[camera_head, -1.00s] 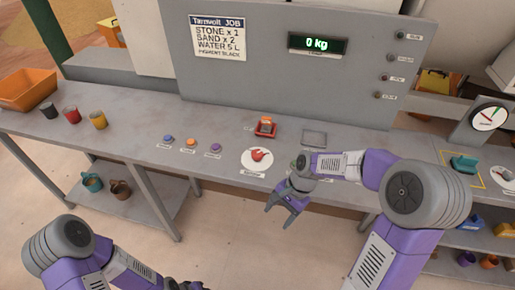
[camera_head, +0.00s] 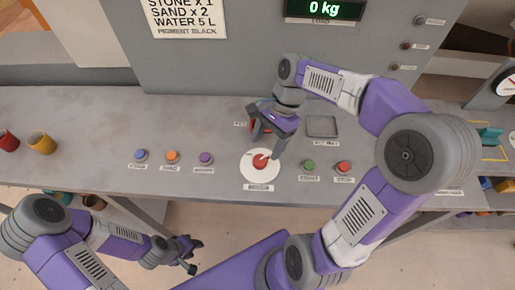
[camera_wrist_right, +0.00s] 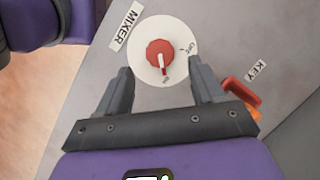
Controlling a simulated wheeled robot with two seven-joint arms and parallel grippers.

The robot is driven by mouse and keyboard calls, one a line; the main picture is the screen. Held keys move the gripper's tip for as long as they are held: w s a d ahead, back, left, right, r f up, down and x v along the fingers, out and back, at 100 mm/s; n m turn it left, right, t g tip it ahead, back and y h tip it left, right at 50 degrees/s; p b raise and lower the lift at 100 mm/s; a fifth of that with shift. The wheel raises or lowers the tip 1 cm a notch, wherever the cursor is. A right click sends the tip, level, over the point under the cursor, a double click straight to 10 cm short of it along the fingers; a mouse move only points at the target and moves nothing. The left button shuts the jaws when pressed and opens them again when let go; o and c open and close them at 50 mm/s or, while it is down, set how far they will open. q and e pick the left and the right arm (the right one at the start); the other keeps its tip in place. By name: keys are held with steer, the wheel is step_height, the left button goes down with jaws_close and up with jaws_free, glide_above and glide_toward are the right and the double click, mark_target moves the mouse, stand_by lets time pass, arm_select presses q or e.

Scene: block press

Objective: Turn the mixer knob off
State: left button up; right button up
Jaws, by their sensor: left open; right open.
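The mixer knob (camera_head: 260,161) is a red knob on a round white dial on the grey bench; it also shows in the right wrist view (camera_wrist_right: 159,54). Its white pointer points at the ON mark, towards the gripper; the OFF mark is on the dial's right side in that view. My right gripper (camera_head: 266,128) is open and empty just behind the dial, pointing down at it. In the right wrist view its fingers stand either side of the dial's near edge, apart from the knob. My left gripper (camera_head: 191,256) is open and empty, low in front of the bench.
A red-orange key switch (camera_wrist_right: 241,97) is close beside the right gripper. Blue (camera_head: 141,155), orange (camera_head: 172,156) and purple (camera_head: 206,158) buttons lie left of the dial; green (camera_head: 308,165) and red (camera_head: 344,167) ones lie right. A grey panel (camera_head: 220,65) rises behind.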

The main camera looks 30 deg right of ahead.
mark_target(260, 160)
steer(key=b+x, duration=0.2)
steer(key=x, duration=0.3)
steer(key=shift+s+a+f, duration=0.1)
steer(key=shift+f, duration=0.15)
